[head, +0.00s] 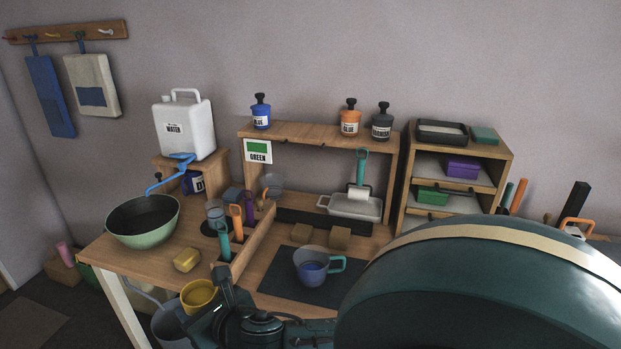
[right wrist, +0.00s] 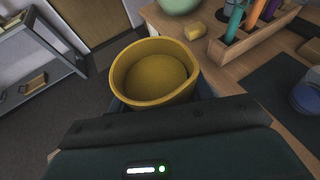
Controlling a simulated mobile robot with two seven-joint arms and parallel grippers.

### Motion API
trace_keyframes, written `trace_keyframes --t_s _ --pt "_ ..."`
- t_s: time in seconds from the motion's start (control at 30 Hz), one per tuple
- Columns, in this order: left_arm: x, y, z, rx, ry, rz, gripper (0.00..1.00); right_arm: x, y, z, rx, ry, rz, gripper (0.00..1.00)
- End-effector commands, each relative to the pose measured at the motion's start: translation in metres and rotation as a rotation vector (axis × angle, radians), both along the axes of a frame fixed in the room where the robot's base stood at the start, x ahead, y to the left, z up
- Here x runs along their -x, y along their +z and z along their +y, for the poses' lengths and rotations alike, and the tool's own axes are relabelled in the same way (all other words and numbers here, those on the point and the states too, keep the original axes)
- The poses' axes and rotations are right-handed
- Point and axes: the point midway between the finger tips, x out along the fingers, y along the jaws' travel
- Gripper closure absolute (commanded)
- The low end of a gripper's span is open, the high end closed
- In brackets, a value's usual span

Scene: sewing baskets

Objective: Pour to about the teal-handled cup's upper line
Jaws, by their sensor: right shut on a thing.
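The teal-handled cup (head: 311,267) stands upright on a dark mat, its teal handle pointing right. It is clear, with blue liquid in its lower part. Its lines are too small to read. Part of it shows at the right edge of the right wrist view (right wrist: 306,98). My right gripper (head: 222,290) is shut on a yellow cup (head: 198,297), left of and apart from the teal-handled cup. In the right wrist view the yellow cup (right wrist: 155,72) is roughly upright; I cannot tell whether its yellow inside holds liquid. My left gripper is not in view.
A wooden caddy (head: 255,236) with coloured-handled tools stands left of the mat (head: 285,283). A yellow block (head: 187,260) and green bowl (head: 143,222) are further left. Two brown blocks sit behind the cup. A white water jug (head: 184,128) stands at the back left.

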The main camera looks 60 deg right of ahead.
Motion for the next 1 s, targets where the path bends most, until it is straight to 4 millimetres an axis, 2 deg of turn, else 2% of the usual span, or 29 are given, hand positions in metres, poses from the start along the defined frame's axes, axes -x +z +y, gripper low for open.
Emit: trace_keyframes --t_s 0.03,0.2,0.43,0.73,0.9,1.0 --pt "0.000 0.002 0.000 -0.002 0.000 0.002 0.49 -0.010 -0.005 -0.014 0.005 -0.018 0.000 0.77" --pt "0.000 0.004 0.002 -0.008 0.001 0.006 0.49 -0.034 -0.029 -0.060 0.004 -0.065 0.001 0.77" --pt "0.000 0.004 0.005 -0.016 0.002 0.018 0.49 -0.055 -0.057 -0.128 0.003 -0.123 0.000 0.77" --pt "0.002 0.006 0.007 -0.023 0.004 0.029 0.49 -0.060 -0.088 -0.215 -0.002 -0.192 0.001 0.77" --pt "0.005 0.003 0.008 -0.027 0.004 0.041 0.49 -0.056 -0.099 -0.246 -0.005 -0.216 -0.001 0.77" --pt "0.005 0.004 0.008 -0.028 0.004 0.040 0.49 -0.054 -0.102 -0.256 -0.005 -0.225 -0.001 0.77"
